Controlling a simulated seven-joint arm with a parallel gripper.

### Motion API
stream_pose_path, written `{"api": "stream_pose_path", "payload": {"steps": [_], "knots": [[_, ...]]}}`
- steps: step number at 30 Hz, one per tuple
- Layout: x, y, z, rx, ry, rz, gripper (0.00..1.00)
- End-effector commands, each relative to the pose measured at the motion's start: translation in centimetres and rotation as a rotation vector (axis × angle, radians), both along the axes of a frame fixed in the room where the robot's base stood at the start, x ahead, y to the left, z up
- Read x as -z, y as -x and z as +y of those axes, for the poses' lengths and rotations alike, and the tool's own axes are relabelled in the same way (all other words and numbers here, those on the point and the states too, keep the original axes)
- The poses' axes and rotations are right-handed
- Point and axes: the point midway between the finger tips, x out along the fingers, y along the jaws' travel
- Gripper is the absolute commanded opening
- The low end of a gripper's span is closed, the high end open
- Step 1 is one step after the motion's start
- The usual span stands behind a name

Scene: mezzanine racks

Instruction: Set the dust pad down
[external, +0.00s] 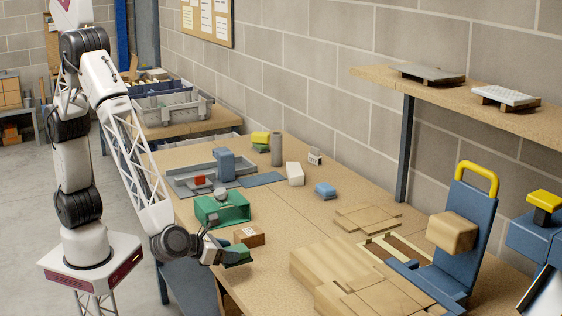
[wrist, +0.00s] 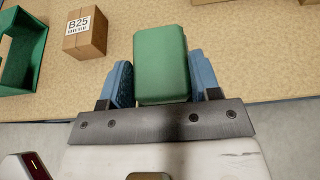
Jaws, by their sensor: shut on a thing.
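My gripper (external: 228,252) is at the near left edge of the long wooden table. It is shut on a green block-shaped pad, which I take to be the dust pad (external: 238,249). In the wrist view the green pad (wrist: 160,62) sits between the two blue fingers of the gripper (wrist: 162,84) and sticks out past their tips. The pad is over the table edge in that view. I cannot tell whether its underside touches the table.
A small carton marked B25 (external: 249,236) and a green open bin (external: 235,211) stand close to the pad. Cardboard (external: 320,268) is stacked to the right. A grey tray (external: 183,184), blue block (external: 325,191) and white block (external: 295,174) lie farther back. Bare tabletop (external: 300,220) lies between.

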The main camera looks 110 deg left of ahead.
Motion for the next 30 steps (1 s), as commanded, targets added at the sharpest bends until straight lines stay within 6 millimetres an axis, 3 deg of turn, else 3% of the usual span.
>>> {"api": "stream_pose_path", "payload": {"steps": [11,30], "knots": [[0.1,-1.4,-0.3,0.000,0.001,-0.001,0.33],[0.9,-9.9,-2.4,0.000,0.001,-0.001,0.33]]}}
